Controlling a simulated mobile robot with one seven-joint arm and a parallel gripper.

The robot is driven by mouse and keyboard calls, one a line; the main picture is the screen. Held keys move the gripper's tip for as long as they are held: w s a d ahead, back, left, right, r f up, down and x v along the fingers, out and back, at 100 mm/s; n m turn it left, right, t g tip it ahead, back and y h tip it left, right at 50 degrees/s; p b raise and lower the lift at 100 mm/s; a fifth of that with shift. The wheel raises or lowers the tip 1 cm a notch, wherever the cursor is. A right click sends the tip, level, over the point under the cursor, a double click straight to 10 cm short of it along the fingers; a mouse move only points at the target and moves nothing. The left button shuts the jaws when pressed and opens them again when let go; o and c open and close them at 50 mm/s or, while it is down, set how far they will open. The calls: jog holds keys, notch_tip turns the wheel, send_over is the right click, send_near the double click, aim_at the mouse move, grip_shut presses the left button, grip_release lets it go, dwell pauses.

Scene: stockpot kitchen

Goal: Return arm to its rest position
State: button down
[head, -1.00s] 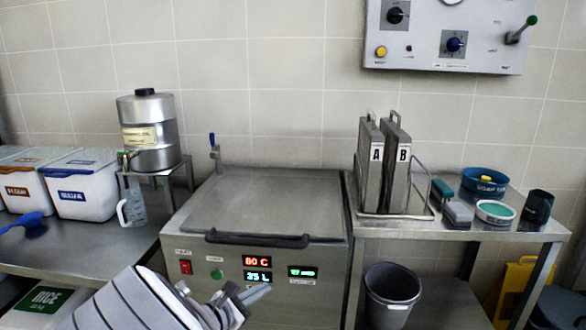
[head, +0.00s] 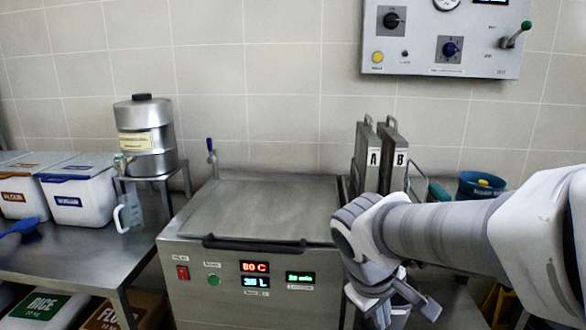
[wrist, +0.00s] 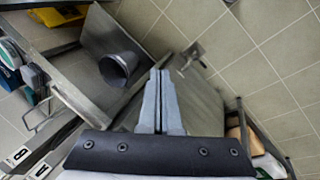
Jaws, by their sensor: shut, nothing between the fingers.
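My gripper (head: 405,308) is low at the right of centre in the head view, in front of the right-hand table. In the wrist view its two fingers (wrist: 160,80) lie together, shut and empty. My arm comes in from the right edge of the head view and bends down at the wrist. It hides much of the right table and the bin under it. The fingers touch nothing that I can see.
The steel cooker (head: 265,210) with its lid down stands left of the gripper. Plates A and B (head: 386,160) stand behind my arm. A blue bowl (head: 481,184) is beyond it. A grey bin (wrist: 118,68) shows in the wrist view. White tubs (head: 84,193) stand far left.

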jog(key=s+r+m+t+y, duration=0.35)
jog(key=s+m, duration=0.25)
jog(key=s, duration=0.5)
notch_tip(320, 180, up, 18)
jog(key=p, duration=1.7)
jog(key=shift+w+a+r+g+p, duration=0.2)
jog(key=shift+w+g+p, duration=0.1)
jog(key=shift+g, duration=0.15)
jog(key=shift+w+a, duration=0.1)
